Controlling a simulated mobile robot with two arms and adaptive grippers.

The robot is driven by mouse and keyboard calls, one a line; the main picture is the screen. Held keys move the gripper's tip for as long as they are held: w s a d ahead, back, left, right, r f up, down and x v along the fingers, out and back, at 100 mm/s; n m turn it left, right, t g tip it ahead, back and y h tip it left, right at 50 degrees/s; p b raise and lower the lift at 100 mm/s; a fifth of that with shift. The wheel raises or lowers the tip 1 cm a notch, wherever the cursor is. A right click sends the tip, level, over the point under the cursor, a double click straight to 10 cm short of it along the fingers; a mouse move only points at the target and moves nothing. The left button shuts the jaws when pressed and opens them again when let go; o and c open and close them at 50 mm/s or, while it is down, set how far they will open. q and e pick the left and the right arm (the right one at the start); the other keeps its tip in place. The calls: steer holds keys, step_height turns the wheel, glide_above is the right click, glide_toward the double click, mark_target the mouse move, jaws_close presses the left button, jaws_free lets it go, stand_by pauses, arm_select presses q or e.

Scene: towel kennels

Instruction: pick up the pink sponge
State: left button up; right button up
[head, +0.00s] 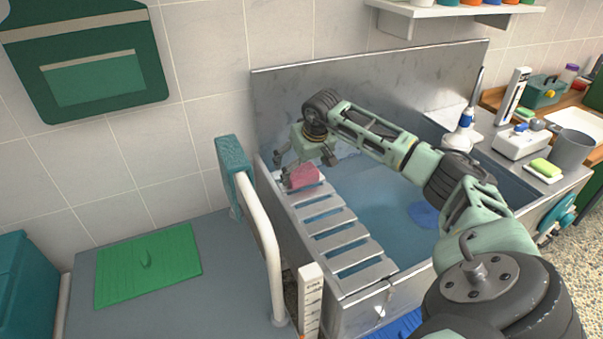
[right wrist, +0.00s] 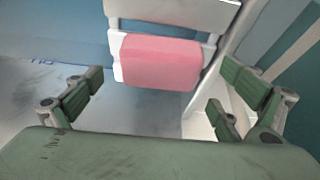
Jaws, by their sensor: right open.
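The pink sponge (head: 302,175) lies at the far end of a white slatted rack (head: 343,246) on the left side of a metal tub. In the right wrist view the pink sponge (right wrist: 160,62) sits on a white slat, ahead of and between the spread fingers. My right gripper (head: 306,166) is at the far left of the tub, just above and around the sponge in the head view. The right gripper (right wrist: 160,108) is open and empty, with its fingers apart from the sponge. My left gripper is not in view.
The metal tub (head: 365,75) holds bluish water and a blue item (head: 423,214). A teal-padded white rail (head: 262,225) stands left of the rack. A grey surface with a green mat (head: 148,266) is further left. A counter at right carries a grey cup (head: 572,150) and bottles.

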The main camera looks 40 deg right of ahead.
steer(key=shift+x, duration=1.2)
steer(key=c, duration=1)
steer(key=shift+r, duration=0.1)
steer(key=shift+r, duration=0.55)
step_height(320, 180, up, 3)
steer(key=shift+w+f+b, duration=0.1)
steer(key=shift+b, duration=0.6)
steer(key=shift+s+d+r+b, duration=0.5)
steer(key=shift+s+d+r, duration=0.5)
steer(key=shift+s, duration=0.8)
steer(key=shift+s+d+r+b, duration=0.55)
steer(key=shift+s+r, duration=0.8)
steer(key=shift+s, duration=0.45)
steer(key=shift+s+d+r+b, duration=0.45)
steer(key=shift+s+d+r, duration=0.55)
steer(key=shift+s, duration=0.85)
steer(key=shift+a+r, duration=0.15)
steer(key=shift+a, duration=0.05)
